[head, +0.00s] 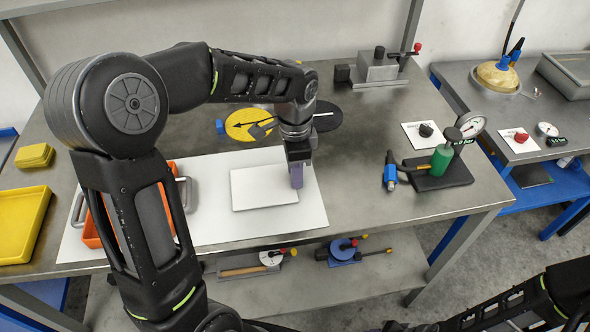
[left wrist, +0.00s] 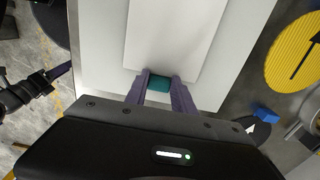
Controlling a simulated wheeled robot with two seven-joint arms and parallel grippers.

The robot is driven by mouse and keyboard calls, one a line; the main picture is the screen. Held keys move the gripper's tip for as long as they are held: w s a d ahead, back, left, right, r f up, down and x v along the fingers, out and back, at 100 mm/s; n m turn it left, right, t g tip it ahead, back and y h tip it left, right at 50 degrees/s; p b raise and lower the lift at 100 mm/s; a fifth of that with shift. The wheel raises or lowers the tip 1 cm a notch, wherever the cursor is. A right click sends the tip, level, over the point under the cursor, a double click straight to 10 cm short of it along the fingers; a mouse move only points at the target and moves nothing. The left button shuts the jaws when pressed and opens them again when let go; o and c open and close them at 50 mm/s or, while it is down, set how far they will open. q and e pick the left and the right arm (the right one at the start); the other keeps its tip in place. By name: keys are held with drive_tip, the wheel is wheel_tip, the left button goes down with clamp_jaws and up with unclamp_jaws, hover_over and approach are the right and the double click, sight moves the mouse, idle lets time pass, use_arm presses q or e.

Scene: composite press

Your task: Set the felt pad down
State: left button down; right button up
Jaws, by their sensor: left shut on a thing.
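My left gripper (head: 297,180) points down at the right end of a white slab (head: 262,188), which lies on a white sheet (head: 205,228). In the left wrist view the purple fingers (left wrist: 159,88) are shut on a small teal piece (left wrist: 158,84), which looks like the felt pad. It sits at the slab's near edge; I cannot tell if it touches the slab or sheet. In the head view the fingers hide it. My right gripper (left wrist: 60,72) shows small at the left of the left wrist view, away from the slab, its opening unclear.
An orange frame with grey handles (head: 92,232) stands left of the slab, partly behind my arm. A yellow disc (head: 246,124) lies behind. A gauge stand with a green cylinder (head: 441,160) is at right. The table between slab and stand is clear.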

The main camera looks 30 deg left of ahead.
use_arm(q)
drive_tip(key=shift+f, duration=0.2)
drive_tip(key=c, duration=1.1)
unclamp_jaws()
drive_tip(key=shift+o, duration=0.2)
drive_tip(key=shift+r, duration=0.1)
wheel_tip(320, 180, up, 12)
drive_tip(key=shift+r, duration=0.15)
